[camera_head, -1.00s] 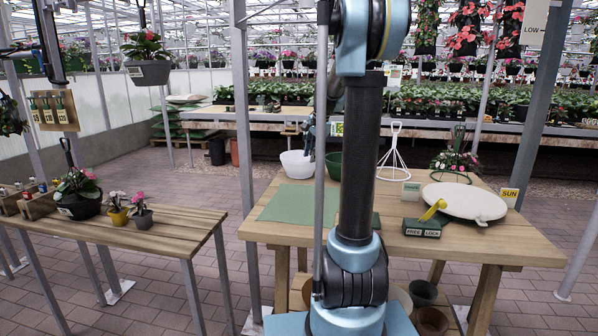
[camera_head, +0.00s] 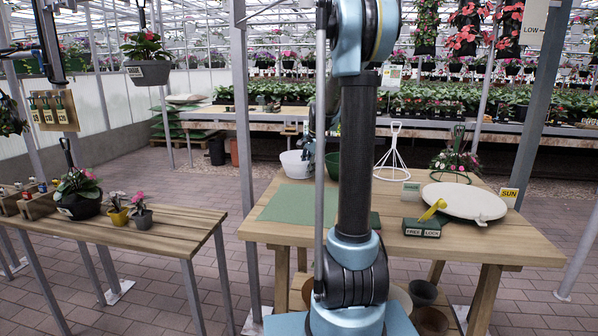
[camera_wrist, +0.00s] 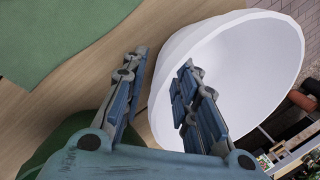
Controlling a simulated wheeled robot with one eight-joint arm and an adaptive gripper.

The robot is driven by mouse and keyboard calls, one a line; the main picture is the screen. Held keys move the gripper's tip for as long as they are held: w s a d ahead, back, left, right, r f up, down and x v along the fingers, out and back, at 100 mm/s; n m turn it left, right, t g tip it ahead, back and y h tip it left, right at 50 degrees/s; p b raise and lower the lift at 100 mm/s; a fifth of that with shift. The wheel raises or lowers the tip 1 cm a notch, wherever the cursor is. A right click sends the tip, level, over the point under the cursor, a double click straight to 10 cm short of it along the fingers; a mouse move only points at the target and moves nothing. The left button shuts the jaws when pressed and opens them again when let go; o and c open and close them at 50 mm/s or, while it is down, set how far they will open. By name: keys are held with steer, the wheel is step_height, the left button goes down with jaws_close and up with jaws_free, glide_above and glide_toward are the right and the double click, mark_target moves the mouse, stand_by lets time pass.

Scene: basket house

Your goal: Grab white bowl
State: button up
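The white bowl (camera_head: 294,163) stands at the back left of the wooden table in the head view, partly hidden by a grey post and my arm. In the wrist view the bowl (camera_wrist: 240,65) fills the upper right, its hollow side showing. My gripper (camera_wrist: 163,65) is at the bowl's near wall, one finger outside it and the other over the inside. The fingers are apart, with the wall between them. I cannot tell whether either finger touches it.
A green bowl (camera_head: 333,166) stands just right of the white one, largely hidden by my arm. A green mat (camera_head: 290,203) lies in front. A white wire stand (camera_head: 394,155), a round pale board (camera_head: 463,201) and a green block with a yellow lever (camera_head: 422,228) are further right.

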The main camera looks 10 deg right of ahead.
jaws_close()
steer(key=shift+r, duration=0.1)
